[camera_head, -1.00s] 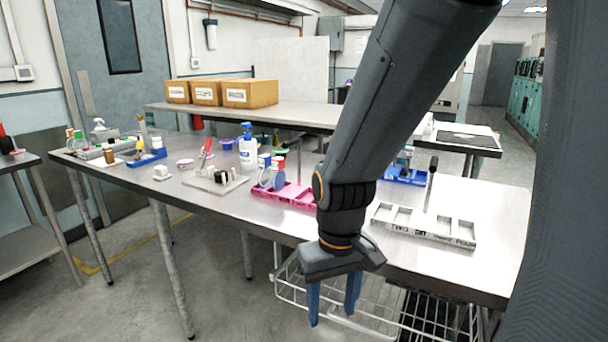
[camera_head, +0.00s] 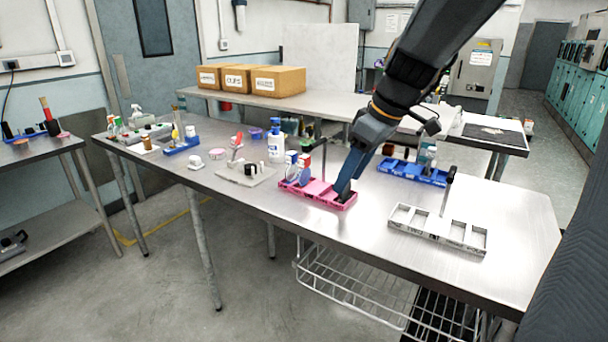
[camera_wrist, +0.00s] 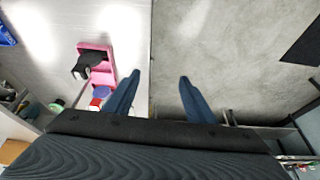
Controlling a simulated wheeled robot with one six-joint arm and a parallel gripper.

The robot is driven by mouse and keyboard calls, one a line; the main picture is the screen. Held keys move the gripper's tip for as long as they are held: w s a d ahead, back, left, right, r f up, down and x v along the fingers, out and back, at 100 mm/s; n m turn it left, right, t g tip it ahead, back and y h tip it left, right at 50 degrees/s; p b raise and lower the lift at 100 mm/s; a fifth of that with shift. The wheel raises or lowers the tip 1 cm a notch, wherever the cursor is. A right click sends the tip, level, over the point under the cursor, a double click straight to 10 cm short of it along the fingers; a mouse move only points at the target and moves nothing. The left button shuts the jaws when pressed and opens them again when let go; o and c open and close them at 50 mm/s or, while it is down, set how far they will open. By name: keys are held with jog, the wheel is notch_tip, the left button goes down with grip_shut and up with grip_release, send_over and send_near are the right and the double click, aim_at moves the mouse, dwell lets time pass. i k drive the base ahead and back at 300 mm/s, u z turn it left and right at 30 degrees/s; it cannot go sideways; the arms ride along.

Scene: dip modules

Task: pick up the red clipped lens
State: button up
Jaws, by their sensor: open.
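My gripper (camera_head: 345,188) is open and empty, with its blue fingers in front of the right end of the pink tray in the head view. In the wrist view its two fingers (camera_wrist: 155,85) stand apart over the table edge and floor, right of the pink tray (camera_wrist: 82,47). In the head view the pink tray (camera_head: 318,192) holds a red-topped piece with a bluish disc (camera_head: 304,162) at its left end. I cannot tell for sure that it is the red clipped lens. In the wrist view, red and blue pieces (camera_wrist: 98,98) are partly hidden by the left finger.
A dark-topped post (camera_head: 323,158) rises at the pink tray. A grey tray (camera_head: 440,230) with a dark-topped post stands right, a blue tray (camera_head: 410,171) behind. A pump bottle (camera_head: 275,145) stands left of the pink tray.

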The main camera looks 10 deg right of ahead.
aim_at(304, 161)
jog(key=z, duration=0.05)
jog(key=i, duration=1)
jog(key=u, duration=0.05)
